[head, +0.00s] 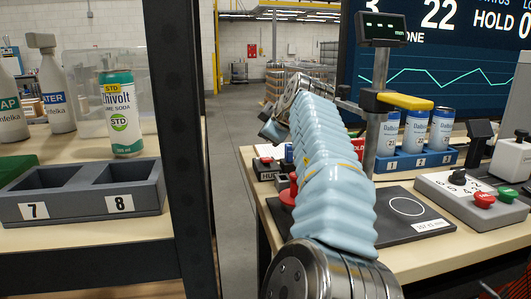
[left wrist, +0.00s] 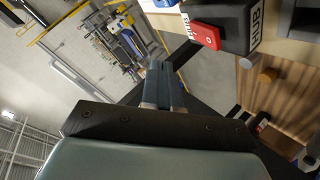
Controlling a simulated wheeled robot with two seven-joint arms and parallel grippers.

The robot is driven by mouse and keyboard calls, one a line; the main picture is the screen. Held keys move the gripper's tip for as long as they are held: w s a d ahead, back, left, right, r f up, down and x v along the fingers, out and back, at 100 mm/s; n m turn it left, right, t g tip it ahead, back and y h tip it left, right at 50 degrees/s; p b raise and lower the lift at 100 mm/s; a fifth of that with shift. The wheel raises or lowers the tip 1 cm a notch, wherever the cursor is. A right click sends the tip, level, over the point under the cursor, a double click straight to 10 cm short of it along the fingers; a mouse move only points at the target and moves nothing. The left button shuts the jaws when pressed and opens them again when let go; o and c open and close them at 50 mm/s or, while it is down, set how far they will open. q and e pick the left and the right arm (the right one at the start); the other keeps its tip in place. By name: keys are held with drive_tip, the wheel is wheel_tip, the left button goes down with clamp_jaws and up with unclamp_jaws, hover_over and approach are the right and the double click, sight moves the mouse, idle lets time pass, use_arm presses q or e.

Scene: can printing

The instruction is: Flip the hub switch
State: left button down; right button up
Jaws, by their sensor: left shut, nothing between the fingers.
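The hub switch is a red rocker (left wrist: 205,36) on a dark box labelled HUB (left wrist: 236,22), at the top of the left wrist view. In the head view the hub box (head: 267,170) sits near the left edge of the right-hand table, partly hidden behind my blue-sleeved arm. My left gripper (left wrist: 165,68) is shut and empty; its fingertips appear below and left of the red rocker, apart from it. In the head view its fingers cannot be made out at the far end of the arm. My right gripper is in neither view.
A red button (head: 287,197) stands close beside my arm. A scale plate (head: 398,212), a post with a display (head: 381,28), a rack of cans (head: 405,163) and a control box (head: 465,200) fill the table. A numbered rack (head: 80,199) and a can (head: 121,115) are at left.

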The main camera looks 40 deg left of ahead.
use_arm(q)
drive_tip(key=shift+s+d+r, duration=0.1)
drive_tip(key=shift+d+r, duration=0.05)
drive_tip(key=shift+r, duration=0.75)
drive_tip(key=shift+f, duration=0.1)
